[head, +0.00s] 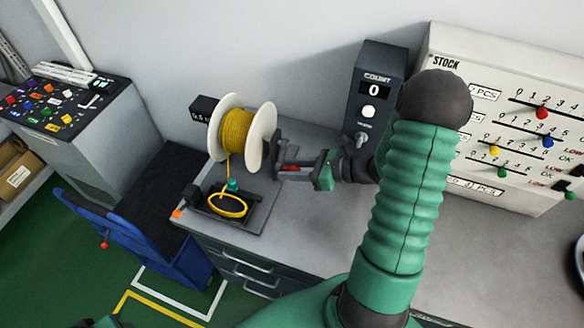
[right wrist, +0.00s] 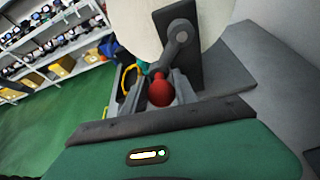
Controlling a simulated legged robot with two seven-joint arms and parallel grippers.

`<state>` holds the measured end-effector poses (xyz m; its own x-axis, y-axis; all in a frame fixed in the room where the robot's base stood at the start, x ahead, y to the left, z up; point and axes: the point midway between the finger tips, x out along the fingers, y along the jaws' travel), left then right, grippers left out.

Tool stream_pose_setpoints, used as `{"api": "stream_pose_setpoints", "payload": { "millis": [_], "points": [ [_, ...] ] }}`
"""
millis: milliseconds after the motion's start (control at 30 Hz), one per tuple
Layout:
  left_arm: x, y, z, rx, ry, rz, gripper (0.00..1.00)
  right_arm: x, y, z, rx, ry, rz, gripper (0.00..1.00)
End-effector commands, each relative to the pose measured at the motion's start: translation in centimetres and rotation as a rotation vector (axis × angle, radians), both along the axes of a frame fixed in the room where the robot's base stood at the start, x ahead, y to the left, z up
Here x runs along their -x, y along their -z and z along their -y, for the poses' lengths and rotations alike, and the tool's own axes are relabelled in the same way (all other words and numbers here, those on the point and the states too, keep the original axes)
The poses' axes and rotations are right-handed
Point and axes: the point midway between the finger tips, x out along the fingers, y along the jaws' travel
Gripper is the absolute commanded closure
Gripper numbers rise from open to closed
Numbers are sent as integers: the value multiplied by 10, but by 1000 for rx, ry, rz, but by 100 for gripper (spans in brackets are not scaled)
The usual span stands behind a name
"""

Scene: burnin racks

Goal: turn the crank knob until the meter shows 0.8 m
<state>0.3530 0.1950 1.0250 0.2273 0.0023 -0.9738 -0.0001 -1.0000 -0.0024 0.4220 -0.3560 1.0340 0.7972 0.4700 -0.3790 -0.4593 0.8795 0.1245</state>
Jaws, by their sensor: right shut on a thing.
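The cable spool (head: 238,132), with white flanges and yellow cable, stands on the bench. The red crank knob (right wrist: 160,92) shows in the right wrist view at the end of the dark crank arm (right wrist: 180,45). My right gripper (head: 292,170) is shut on the knob at the spool's right side; in the head view its fingers mostly hide the knob. The small black meter (head: 204,108) is behind the spool, its display partly covered by the flange; I cannot read the number surely. Of my left arm only a small green and dark part shows at the bottom left edge.
Yellow cable runs down to a coil (head: 227,206) in a dark tray below the spool. A COUNT box (head: 375,95) reading 0 and a white STOCK panel (head: 500,110) stand at the right. A blue cart (head: 140,215) is left of the bench.

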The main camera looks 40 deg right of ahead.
Motion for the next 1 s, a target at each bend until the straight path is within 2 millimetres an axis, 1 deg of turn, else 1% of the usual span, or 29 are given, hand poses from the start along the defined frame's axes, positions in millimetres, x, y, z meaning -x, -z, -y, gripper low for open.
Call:
{"api": "stream_pose_setpoints", "payload": {
  "millis": [33, 100, 133, 267, 600, 867, 1000],
  "points": [
    [0, 0, 0, 0, 0, 0, 58, 0, 0, 2, 2, 6, 0, 89],
    [0, 0, 0, 0, 0, 0, 58, 0, -1, 3, 4, 6, 1, 98],
    [0, 0, 0, 0, 0, 0, 58, 1, -1, 3, 4, 6, 1, 100],
    [0, -2, 0, 0, 0, 0, 58, 1, -3, 2, 5, 7, 2, 100],
    [0, -20, 0, 0, 0, 0, 58, 7, -25, -10, 3, 4, 4, 100],
    [0, -19, 0, 0, 0, 0, 58, 7, -25, -12, 4, 4, 9, 100],
    [0, -24, 0, 0, 0, 0, 58, 7, -31, -13, 5, 4, 10, 100]
  ]
}}
